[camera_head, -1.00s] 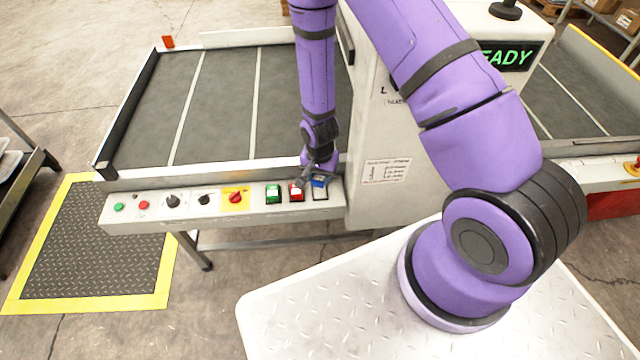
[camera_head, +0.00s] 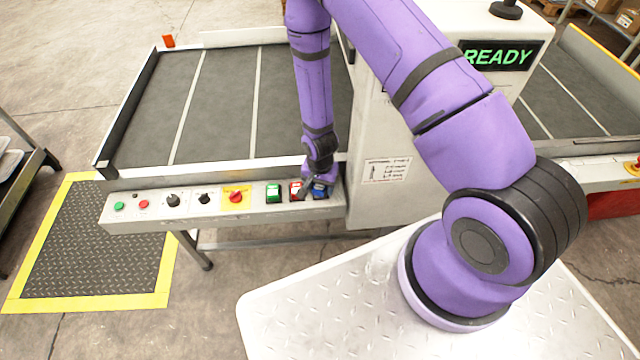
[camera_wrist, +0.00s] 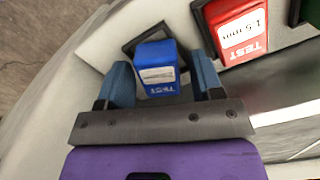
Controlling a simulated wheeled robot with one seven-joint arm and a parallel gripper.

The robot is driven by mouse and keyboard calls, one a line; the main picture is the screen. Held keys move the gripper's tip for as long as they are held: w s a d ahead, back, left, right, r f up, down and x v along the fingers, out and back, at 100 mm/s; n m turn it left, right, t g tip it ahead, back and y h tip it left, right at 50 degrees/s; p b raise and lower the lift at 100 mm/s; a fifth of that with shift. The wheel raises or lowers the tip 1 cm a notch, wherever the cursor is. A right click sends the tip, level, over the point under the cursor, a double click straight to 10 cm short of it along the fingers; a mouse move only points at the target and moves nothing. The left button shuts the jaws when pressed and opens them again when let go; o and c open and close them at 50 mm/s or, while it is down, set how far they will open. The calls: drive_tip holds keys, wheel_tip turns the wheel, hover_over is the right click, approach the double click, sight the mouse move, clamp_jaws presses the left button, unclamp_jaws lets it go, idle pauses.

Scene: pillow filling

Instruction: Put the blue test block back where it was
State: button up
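The blue test block (camera_wrist: 157,68) is at the right end of the control panel's row of blocks, and it also shows in the head view (camera_head: 320,191). In the wrist view it is at its black frame (camera_wrist: 133,45), whose edge shows past the block's far end and side. I cannot tell whether the block sits fully inside the frame. My gripper (camera_wrist: 163,84) has its two blue-padded fingers on either side of the block. A narrow gap shows on the right finger's side. In the head view my gripper (camera_head: 320,176) is just above the block.
The red test block (camera_head: 296,191) and green test block (camera_head: 273,193) stand in their own frames just left of the blue one. The white machine housing (camera_head: 376,150) with a lit READY display (camera_head: 500,56) rises close on the right. The grey conveyor bed (camera_head: 225,105) lies behind.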

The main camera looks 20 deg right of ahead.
drive_tip(key=shift+r, duration=0.1)
wheel_tip(320, 180, up, 12)
idle(0.9)
drive_tip(key=shift+s, duration=0.1)
idle(0.4)
